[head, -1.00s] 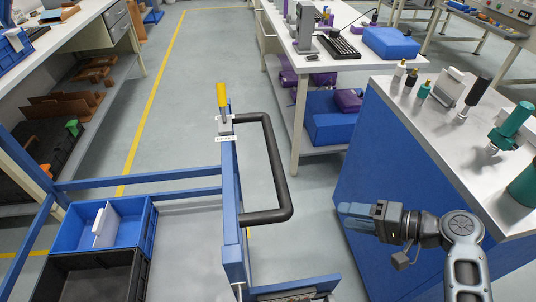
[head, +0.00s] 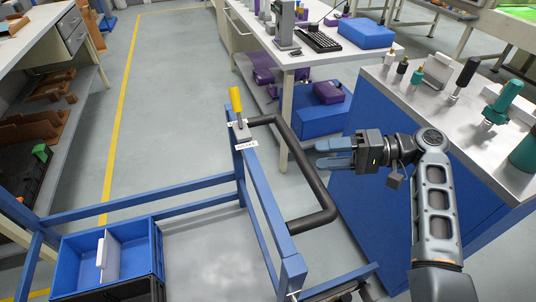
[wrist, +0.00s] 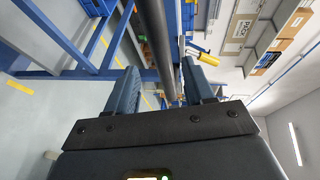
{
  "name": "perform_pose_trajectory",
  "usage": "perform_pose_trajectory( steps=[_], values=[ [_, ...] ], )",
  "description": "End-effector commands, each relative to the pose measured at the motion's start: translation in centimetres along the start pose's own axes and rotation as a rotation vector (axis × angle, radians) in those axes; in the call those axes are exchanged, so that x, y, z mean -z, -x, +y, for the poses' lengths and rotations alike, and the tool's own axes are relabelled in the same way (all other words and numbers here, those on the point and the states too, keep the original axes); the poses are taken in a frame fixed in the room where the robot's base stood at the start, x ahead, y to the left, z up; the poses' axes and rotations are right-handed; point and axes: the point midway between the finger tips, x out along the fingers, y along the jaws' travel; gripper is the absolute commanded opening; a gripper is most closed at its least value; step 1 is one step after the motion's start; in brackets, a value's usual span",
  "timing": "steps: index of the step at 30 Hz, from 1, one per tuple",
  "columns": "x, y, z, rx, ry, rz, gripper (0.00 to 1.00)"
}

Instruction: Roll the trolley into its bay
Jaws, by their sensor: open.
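The blue-framed trolley (head: 268,205) stands at the lower left of the head view. Its black push handle (head: 312,180) sticks out toward the right. A yellow lever (head: 236,100) stands upright at the top corner of the frame, next to a white label. My gripper (head: 322,153) is open and empty, just right of the handle bar, with its blue fingers pointing left. In the wrist view the black handle bar (wrist: 155,45) lies ahead of the spread fingers (wrist: 160,90), and the yellow lever (wrist: 208,59) shows beyond. I cannot tell whether the bar is between the fingertips.
A blue bin with a white divider (head: 140,240) sits low in the trolley. A blue-sided bench (head: 385,215) with bottles and tools on top stands right. A table with a keyboard (head: 318,40) stands behind. A yellow floor line (head: 120,120) crosses clear floor at left.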

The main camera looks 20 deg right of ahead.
Motion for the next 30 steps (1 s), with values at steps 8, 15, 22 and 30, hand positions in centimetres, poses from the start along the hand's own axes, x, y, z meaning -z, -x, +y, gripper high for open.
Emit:
perform_pose_trajectory(
  steps=[8,15,22,30],
  values=[
    [0.0,-2.2,-0.2,0.002,0.000,-0.005,0.53],
    [0.0,-5.8,-0.2,0.002,0.001,-0.004,0.53],
    [0.0,-7.6,-0.1,0.002,0.000,-0.002,0.53],
    [0.0,-7.8,-0.1,0.001,0.000,-0.001,0.53]
  ],
)
